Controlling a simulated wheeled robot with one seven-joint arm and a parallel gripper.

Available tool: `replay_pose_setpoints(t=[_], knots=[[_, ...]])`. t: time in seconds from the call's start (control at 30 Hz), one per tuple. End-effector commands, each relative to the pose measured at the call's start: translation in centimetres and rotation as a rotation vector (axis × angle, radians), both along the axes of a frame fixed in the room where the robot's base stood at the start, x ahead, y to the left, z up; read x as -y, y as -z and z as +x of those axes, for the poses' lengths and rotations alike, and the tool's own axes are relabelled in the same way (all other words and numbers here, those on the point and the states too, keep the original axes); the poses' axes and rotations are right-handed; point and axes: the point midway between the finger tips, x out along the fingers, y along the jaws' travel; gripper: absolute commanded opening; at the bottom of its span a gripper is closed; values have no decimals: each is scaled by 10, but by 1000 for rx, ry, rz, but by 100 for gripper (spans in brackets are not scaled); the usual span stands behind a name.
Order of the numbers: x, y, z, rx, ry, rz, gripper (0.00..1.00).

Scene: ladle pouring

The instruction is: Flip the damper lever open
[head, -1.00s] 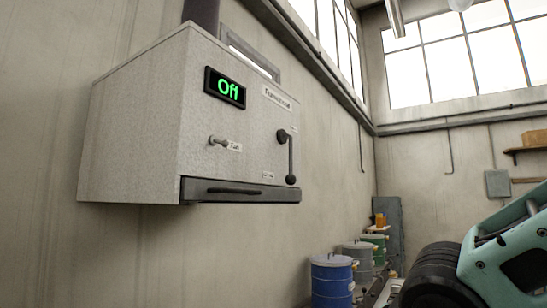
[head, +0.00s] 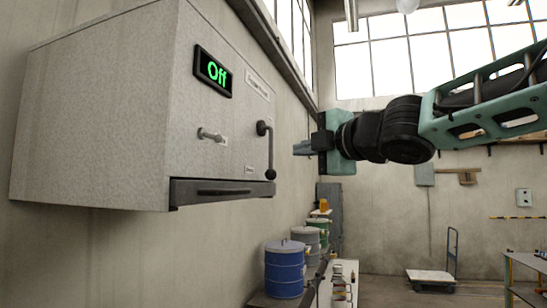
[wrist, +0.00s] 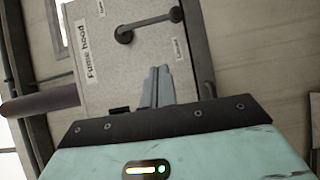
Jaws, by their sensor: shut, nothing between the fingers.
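The damper lever (head: 269,150) is a dark arm on the front of the grey fume hood box (head: 100,110). In the head view it hangs down from its pivot, with a round knob at the bottom. It also shows in the wrist view (wrist: 152,25), past my fingers. My gripper (head: 297,148) is shut and empty, a short way to the right of the lever and apart from it. Its closed fingers show in the wrist view (wrist: 160,72), pointing toward the hood front.
The hood has a green "Off" display (head: 213,71), a small toggle switch (head: 211,135) and a dark drawer-like ledge (head: 225,191) with a handle. Blue (head: 285,268) and grey (head: 306,248) drums stand below along the wall. The floor to the right holds a cart (head: 432,277).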

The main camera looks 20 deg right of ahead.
Motion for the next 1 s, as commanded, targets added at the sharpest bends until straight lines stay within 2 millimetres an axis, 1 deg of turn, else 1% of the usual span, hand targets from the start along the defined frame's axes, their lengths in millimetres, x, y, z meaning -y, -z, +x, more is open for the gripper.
replay_pose_setpoints(t=[0.13,0.27,0.6,0.67,0.73,0.8,0.9,1.0], knots=[[-2,1,5,-3,0,1,0],[-8,2,21,-4,0,0,0],[-32,2,86,-4,0,0,0],[-36,2,96,-5,0,1,0],[-30,-2,107,-5,2,1,0],[-26,-1,115,-5,2,1,0],[-22,0,124,-4,1,1,0],[-19,1,129,-3,0,1,0]])
